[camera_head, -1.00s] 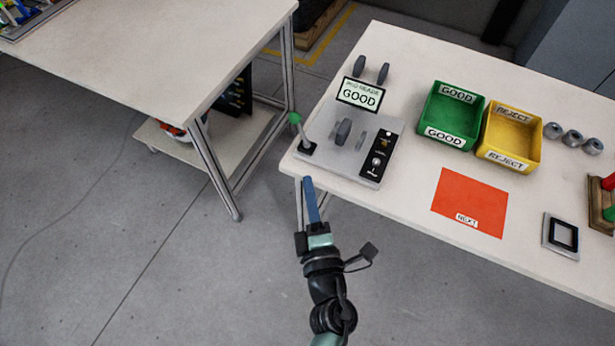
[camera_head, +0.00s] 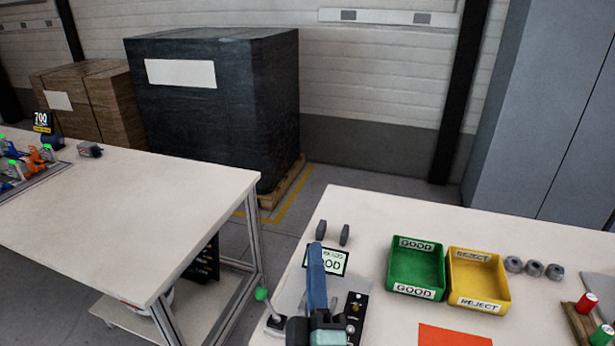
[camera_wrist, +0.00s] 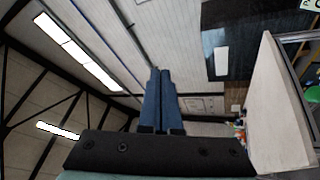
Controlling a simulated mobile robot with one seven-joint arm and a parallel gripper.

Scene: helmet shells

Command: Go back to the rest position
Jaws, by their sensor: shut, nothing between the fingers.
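My gripper (camera_head: 317,262) is in the head view at the lower middle, raised in front of the gauge station on the right table. Its blue fingers are together and empty, pointing up in the picture. In the wrist view the two blue fingers (camera_wrist: 161,90) lie side by side with nothing between them, and the camera looks towards the wall and ceiling. The gripper covers part of the station's display sign (camera_head: 337,262) and much of its grey plate (camera_head: 288,300). I cannot tell what sits on the hidden part of the plate.
The right table (camera_head: 372,204) holds a green GOOD bin (camera_head: 415,291), a yellow REJECT bin (camera_head: 478,303), several grey parts (camera_head: 534,268) and an orange mat (camera_head: 450,336). A second table (camera_head: 150,195) stands left, with a floor gap between. A black-wrapped pallet load (camera_head: 220,120) stands behind.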

